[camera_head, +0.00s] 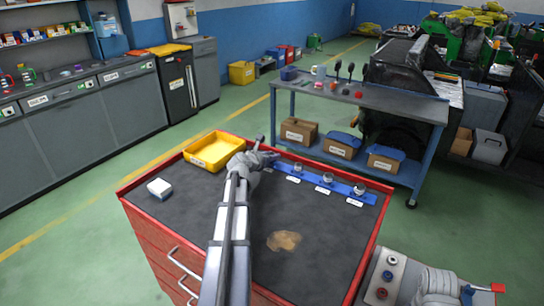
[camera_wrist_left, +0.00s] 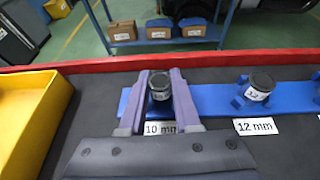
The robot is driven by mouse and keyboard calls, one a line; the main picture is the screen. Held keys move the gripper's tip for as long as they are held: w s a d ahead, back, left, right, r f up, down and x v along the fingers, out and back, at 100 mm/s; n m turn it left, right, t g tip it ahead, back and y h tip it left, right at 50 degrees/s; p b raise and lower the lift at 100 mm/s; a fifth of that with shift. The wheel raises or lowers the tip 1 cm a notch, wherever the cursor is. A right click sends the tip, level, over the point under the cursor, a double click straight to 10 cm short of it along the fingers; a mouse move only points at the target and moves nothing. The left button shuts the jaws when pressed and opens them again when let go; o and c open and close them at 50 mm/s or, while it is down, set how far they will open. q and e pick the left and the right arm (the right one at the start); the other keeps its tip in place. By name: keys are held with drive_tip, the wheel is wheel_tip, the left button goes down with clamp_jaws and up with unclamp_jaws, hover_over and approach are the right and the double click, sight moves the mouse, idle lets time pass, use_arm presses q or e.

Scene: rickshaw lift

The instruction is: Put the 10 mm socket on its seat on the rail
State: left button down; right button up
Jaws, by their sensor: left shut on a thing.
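My left gripper (camera_head: 268,157) is shut on the dark 10 mm socket (camera_wrist_left: 160,86) at the left end of the blue rail (camera_head: 343,190). In the left wrist view the socket stands upright between the two purple fingers, just behind the "10 mm" label (camera_wrist_left: 160,128). The 12 mm socket (camera_wrist_left: 261,84) stands on the rail to the right. My right gripper (camera_head: 468,291) is low at the right edge, its fingers unclear.
Two more sockets (camera_head: 327,178) (camera_head: 360,188) stand farther along the rail. A yellow tray (camera_head: 213,150) is close to the left of the gripper. A blue workbench (camera_head: 360,92) stands behind.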

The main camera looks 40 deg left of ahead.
use_arm(q)
drive_tip(key=shift+f, duration=0.2)
idle(0.6)
drive_tip(key=c, duration=0.5)
unclamp_jaws()
drive_tip(key=shift+c, duration=0.2)
drive_tip(key=shift+o, duration=0.4)
drive_tip(key=o, duration=0.4)
drive_tip(key=shift+r, duration=0.15)
wheel_tip(320, 180, up, 8)
drive_tip(key=p, duration=0.7)
drive_tip(key=shift+p, duration=0.35)
